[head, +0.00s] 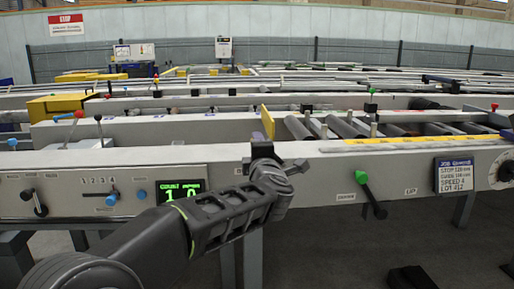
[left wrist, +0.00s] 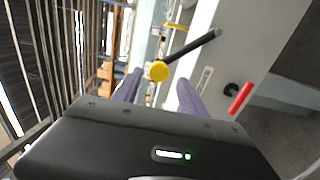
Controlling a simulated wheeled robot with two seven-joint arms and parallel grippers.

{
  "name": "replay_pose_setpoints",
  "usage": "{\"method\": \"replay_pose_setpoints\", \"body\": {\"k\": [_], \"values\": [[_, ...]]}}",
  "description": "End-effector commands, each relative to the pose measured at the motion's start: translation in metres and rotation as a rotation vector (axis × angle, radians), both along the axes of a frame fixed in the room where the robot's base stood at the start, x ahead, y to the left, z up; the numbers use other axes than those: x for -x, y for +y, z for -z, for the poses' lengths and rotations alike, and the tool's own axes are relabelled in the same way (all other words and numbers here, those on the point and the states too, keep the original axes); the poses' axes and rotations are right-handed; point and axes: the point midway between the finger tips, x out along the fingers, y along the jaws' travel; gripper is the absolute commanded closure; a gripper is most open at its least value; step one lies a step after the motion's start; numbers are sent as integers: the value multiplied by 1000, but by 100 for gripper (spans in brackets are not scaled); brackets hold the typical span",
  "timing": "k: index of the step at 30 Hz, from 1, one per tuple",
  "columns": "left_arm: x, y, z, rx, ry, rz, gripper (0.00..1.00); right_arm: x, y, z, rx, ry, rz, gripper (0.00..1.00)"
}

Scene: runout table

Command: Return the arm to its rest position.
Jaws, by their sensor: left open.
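My left arm (head: 215,218) comes in from the lower left in the head view and reaches up to the front panel of the near machine. Its gripper (head: 264,150) is at the panel's upper edge, and its fingers are hard to make out there. In the left wrist view the two purple fingers of the gripper (left wrist: 160,92) stand apart, with nothing held between them. A yellow knob (left wrist: 158,71) on a black rod shows between and beyond the fingertips; I cannot tell if they touch it. My right gripper is not in view.
The front panel carries a green counter display (head: 181,191), a green-knobbed black lever (head: 371,195), a blue-knobbed lever (head: 107,199) and a job card (head: 453,175). Rollers (head: 345,127) lie behind it. A red handle (left wrist: 240,97) is right of the fingers in the wrist view. Open floor (head: 330,250) lies below.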

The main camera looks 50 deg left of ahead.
Motion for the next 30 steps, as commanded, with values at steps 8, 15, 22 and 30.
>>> {"method": "replay_pose_setpoints", "body": {"k": [8, 15, 22, 30], "values": [[0, 0, 0, 0, 0, 0, 50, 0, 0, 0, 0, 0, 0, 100], [-4, -2, -1, -27, 34, 19, 50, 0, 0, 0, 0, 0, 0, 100], [-53, -49, 53, -214, 305, 217, 50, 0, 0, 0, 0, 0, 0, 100], [-115, -155, 227, -382, 719, 600, 50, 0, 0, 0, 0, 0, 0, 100]]}}
